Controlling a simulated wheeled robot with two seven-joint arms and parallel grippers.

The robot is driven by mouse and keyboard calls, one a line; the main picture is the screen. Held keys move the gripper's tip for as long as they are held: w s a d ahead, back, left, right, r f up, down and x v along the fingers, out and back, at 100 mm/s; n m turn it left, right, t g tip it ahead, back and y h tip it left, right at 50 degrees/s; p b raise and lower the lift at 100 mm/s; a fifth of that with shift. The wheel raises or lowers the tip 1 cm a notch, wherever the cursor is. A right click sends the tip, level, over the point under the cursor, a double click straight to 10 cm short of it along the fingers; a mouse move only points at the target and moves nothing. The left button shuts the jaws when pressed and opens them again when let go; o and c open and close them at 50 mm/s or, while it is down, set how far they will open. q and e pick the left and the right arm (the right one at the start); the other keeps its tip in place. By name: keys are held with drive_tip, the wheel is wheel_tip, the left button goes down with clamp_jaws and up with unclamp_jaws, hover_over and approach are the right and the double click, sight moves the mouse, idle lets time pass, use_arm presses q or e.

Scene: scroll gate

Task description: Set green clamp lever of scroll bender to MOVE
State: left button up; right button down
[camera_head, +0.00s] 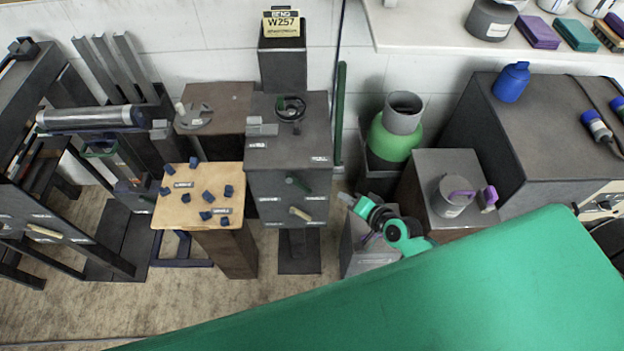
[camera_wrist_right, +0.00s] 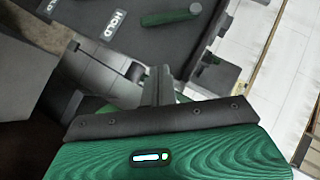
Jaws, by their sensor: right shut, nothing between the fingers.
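The scroll bender (camera_head: 265,178) is a dark grey cabinet on a pedestal in the head view. Its green clamp lever (camera_head: 299,183) lies nearly level on the front face, above a tan lever (camera_head: 300,213). The green lever also shows at the top of the right wrist view (camera_wrist_right: 168,18), with a label reading HOLD (camera_wrist_right: 113,25) to its left. My right gripper (camera_head: 347,199) is to the right of the cabinet front, apart from the green lever. Its fingers (camera_wrist_right: 158,82) are shut and empty. My left gripper is not in view.
A wooden-topped stand (camera_head: 180,211) with several blue pieces is left of the bender. A green gas bottle (camera_head: 391,145) and a grey block with a mug (camera_head: 452,196) stand to the right. A black handwheel (camera_head: 291,107) tops the bender. Floor is free at the lower left.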

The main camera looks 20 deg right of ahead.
sight(299, 185)
drive_tip(key=p+x, duration=0.1)
drive_tip(key=x, duration=0.8)
drive_tip(key=shift+w+a+r, duration=0.1)
drive_tip(key=shift+w, duration=0.2)
drive_tip(key=shift+w+a+f+p, duration=0.2)
drive_tip(key=shift+w+a+f, duration=0.05)
drive_tip(key=shift+a+f, duration=0.3)
drive_tip(key=shift+w+a+f+p, duration=0.2)
drive_tip(key=shift+a+f, duration=0.25)
drive_tip(key=shift+a, duration=0.2)
drive_tip(key=shift+a+f, duration=0.3)
drive_tip(key=shift+a, duration=0.1)
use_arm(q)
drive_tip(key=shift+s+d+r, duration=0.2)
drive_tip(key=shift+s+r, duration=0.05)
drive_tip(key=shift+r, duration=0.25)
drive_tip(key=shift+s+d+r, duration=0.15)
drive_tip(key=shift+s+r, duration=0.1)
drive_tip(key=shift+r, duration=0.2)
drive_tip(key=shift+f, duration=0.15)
use_arm(e)
drive_tip(key=shift+w, duration=0.1)
